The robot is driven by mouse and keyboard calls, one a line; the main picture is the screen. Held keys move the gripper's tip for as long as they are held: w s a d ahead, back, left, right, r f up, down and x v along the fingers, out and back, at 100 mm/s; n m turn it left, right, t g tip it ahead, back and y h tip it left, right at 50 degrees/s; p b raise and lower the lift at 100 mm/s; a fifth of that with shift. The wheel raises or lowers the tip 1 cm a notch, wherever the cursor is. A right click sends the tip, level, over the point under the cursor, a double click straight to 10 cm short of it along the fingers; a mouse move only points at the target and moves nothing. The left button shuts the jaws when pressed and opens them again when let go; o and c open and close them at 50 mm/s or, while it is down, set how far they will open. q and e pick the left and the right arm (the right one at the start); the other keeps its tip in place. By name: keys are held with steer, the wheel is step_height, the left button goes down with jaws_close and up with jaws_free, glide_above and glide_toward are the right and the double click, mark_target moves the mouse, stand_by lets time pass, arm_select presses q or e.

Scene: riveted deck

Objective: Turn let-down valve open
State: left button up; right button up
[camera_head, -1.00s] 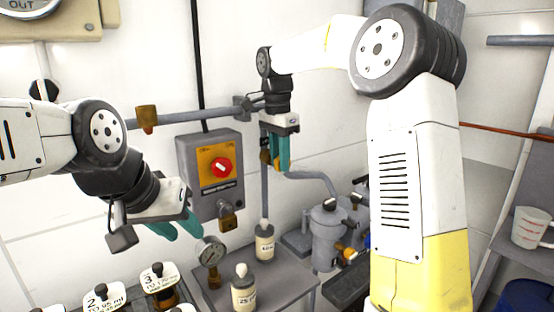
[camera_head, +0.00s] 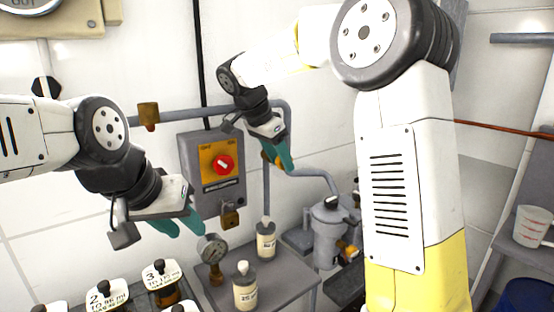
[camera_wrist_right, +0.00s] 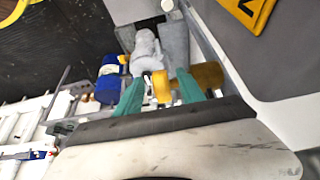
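My right gripper (camera_head: 284,160) is at the vertical pipe (camera_head: 266,190) right of the switch box, with its teal fingers pointing down. A small yellow-orange part (camera_head: 267,157) shows on the pipe beside the fingers; it may be the let-down valve's handle, but the fingers partly hide it. In the right wrist view the teal fingers (camera_wrist_right: 160,95) stand apart, with a yellow piece (camera_wrist_right: 161,86) seen between them and a brass-coloured part (camera_wrist_right: 207,75) just beyond. I cannot tell whether they touch it. My left gripper (camera_head: 182,225) is open and empty above the bench.
A grey switch box (camera_head: 196,187) with a red knob (camera_head: 223,164) and a padlock (camera_head: 230,215) is on the wall. A grey canister (camera_head: 331,235) is at the right.

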steer(key=v, duration=0.7)
steer(key=shift+a+r, duration=0.15)
steer(key=shift+r, duration=0.15)
steer(key=s+d+f+n+y, duration=0.35)
steer(key=s+d+n, duration=0.25)
steer(key=s+d, duration=0.5)
steer(key=s+f+n+t+y, duration=0.1)
steer(key=s+f+n, duration=0.2)
steer(key=s, duration=0.3)
steer(key=s+d+f+n+t+y, duration=0.1)
steer(key=s+f+n+t+y, duration=0.1)
steer(key=s, duration=0.4)
steer(key=shift+d+f+n, duration=0.3)
steer(key=shift+f+n, duration=0.1)
steer(key=shift+f, duration=0.25)
